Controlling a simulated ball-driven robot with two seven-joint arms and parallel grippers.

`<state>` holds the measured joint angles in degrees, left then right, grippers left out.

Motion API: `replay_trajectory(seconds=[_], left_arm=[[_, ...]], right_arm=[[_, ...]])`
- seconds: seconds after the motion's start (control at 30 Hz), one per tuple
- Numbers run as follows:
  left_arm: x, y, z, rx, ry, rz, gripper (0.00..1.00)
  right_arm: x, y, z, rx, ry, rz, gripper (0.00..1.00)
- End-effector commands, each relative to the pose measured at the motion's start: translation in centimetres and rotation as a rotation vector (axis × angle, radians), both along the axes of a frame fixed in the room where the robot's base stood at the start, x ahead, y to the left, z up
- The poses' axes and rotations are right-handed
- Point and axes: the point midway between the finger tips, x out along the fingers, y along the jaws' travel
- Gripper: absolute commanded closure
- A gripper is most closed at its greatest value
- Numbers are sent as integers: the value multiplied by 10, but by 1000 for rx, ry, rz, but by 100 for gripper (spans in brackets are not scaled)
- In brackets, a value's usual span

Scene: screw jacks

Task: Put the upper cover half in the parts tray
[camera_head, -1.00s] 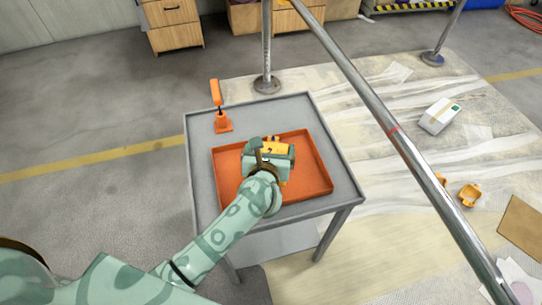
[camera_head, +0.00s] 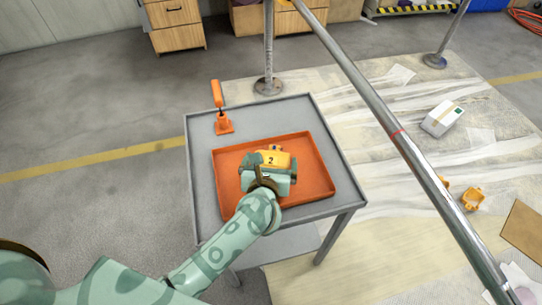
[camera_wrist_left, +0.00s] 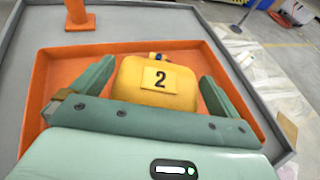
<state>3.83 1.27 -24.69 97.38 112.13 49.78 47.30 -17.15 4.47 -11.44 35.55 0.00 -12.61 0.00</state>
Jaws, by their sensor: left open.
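The yellow cover half (camera_head: 272,158), marked with a 2, sits in the orange parts tray (camera_head: 318,178) on the grey table. In the left wrist view the cover half (camera_wrist_left: 160,98) lies between the fingers, with the tray (camera_wrist_left: 38,95) around it. My left gripper (camera_head: 268,168) is open over the tray. In the left wrist view its fingers (camera_wrist_left: 157,75) stand apart on either side of the cover half, with a gap visible at the right. The underside of the cover half is hidden. A small blue and orange piece (camera_wrist_left: 156,57) shows just behind it. My right gripper is not in view.
A steel pipe (camera_head: 385,120) slants past the table's right side. Yellow parts (camera_head: 472,198) and a white box (camera_head: 442,118) lie on the floor at right.

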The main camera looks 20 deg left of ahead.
Motion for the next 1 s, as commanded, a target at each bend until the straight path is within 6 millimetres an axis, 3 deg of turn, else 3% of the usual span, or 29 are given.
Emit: replay_trajectory(seconds=[0.2,0.4,0.6,1.0], left_arm=[[-49,-10,25,-1,-1,-1,0],[-79,-16,35,0,-1,-1,0],[-88,-18,38,0,-1,0,0],[-88,-18,37,0,-1,0,0]], right_arm=[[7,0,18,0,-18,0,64],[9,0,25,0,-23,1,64],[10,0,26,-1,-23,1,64],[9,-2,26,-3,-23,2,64]])
